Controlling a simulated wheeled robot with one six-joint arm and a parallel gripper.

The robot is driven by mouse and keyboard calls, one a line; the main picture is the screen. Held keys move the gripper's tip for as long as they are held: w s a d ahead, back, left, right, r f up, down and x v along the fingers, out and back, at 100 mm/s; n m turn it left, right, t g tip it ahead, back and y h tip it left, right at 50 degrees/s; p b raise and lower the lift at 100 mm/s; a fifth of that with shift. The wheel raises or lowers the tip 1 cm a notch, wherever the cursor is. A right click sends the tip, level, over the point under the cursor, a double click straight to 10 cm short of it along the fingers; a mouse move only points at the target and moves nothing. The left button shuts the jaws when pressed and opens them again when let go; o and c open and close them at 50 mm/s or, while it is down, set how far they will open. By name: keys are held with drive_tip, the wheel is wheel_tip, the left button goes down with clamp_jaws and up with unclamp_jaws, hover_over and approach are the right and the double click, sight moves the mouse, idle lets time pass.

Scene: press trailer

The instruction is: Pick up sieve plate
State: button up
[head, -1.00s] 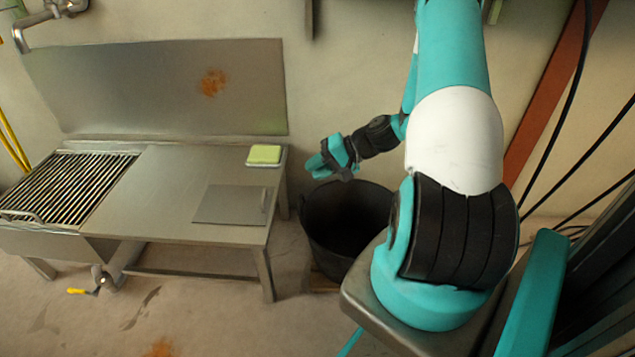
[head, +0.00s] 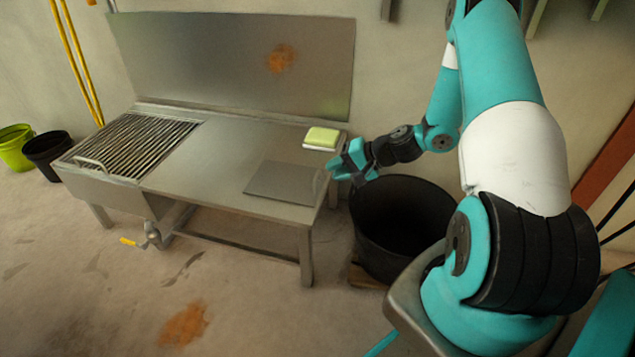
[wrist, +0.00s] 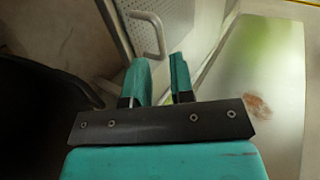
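The sieve plate (head: 284,182) is a flat grey metal plate lying on the right part of the steel table. Its raised handle (head: 319,182) is on its right edge. In the wrist view the plate (wrist: 168,12) shows many small holes, and its curved handle (wrist: 154,38) lies just ahead of the fingertips. My gripper (head: 347,163) is at the table's right end, to the right of the plate and near the handle. In the wrist view my gripper (wrist: 159,70) has its two teal fingers apart with nothing between them. It does not visibly touch the handle.
A green-yellow block (head: 322,137) lies on the table's back right corner. A black tub (head: 400,225) stands below my gripper, right of the table (head: 225,155). A slatted grate (head: 132,142) fills the table's left end. A steel backsplash (head: 220,55) rises behind.

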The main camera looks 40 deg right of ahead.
sight(316, 176)
drive_tip(key=b+x, duration=0.2)
drive_tip(key=x, duration=0.4)
drive_tip(key=shift+w+a+f, duration=0.15)
drive_tip(key=shift+w+f, duration=0.05)
clamp_jaws()
idle(1.2)
